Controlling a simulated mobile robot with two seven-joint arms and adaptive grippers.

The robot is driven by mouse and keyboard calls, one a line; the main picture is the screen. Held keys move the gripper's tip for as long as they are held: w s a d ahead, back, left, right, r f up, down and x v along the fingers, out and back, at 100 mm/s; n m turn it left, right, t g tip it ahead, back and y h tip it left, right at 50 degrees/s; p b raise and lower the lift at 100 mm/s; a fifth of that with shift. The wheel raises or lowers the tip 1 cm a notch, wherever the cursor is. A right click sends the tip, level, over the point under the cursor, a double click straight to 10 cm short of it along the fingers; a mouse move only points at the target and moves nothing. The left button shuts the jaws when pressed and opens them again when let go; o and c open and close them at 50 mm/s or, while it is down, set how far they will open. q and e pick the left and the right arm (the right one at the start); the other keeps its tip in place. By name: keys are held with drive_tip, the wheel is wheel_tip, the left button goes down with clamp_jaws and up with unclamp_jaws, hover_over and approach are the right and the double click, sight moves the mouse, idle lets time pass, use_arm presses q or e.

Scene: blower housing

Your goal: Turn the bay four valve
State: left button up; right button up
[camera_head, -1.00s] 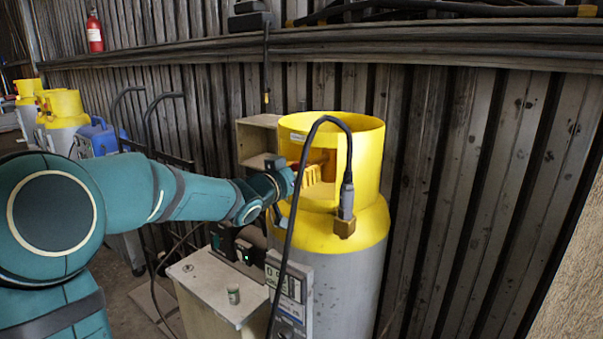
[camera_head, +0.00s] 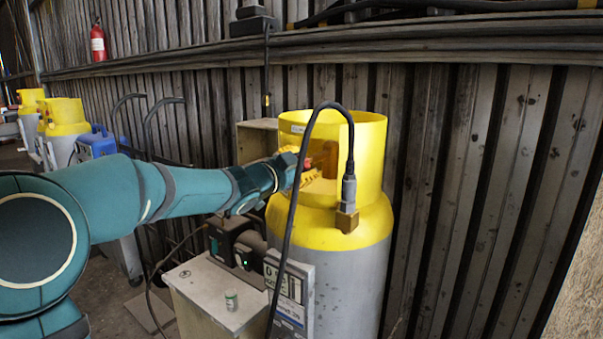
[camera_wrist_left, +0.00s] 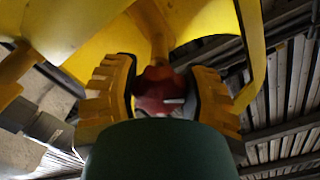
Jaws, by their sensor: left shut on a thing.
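The valve is a red knob (camera_wrist_left: 158,90) on a yellow stem, inside the yellow collar of a large gas cylinder (camera_head: 345,265) with a grey body. In the left wrist view the knob sits between the two yellow fingers of my left gripper (camera_wrist_left: 160,92), which is shut on it. In the head view my left gripper (camera_head: 307,172) reaches through the collar opening from the left, and only a bit of red shows beside it. My right gripper is in neither view.
A black hose (camera_head: 293,200) arches in front of the collar to a brass fitting (camera_head: 347,219). A grey box with a panel (camera_head: 290,290) stands before the cylinder. A ribbed wall (camera_head: 450,180) stands behind.

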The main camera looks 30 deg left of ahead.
use_arm(q)
drive_tip(key=m+b, duration=0.2)
drive_tip(key=m, duration=0.3)
drive_tip(key=shift+a+f+m, duration=0.1)
drive_tip(key=shift+m, duration=0.2)
drive_tip(key=m+b, duration=0.2)
drive_tip(key=m, duration=0.4)
drive_tip(key=shift+r+b, duration=0.2)
drive_tip(key=shift+b, duration=0.15)
drive_tip(key=shift+m, duration=0.3)
drive_tip(key=o, duration=1.2)
drive_tip(key=shift+r, duration=0.1)
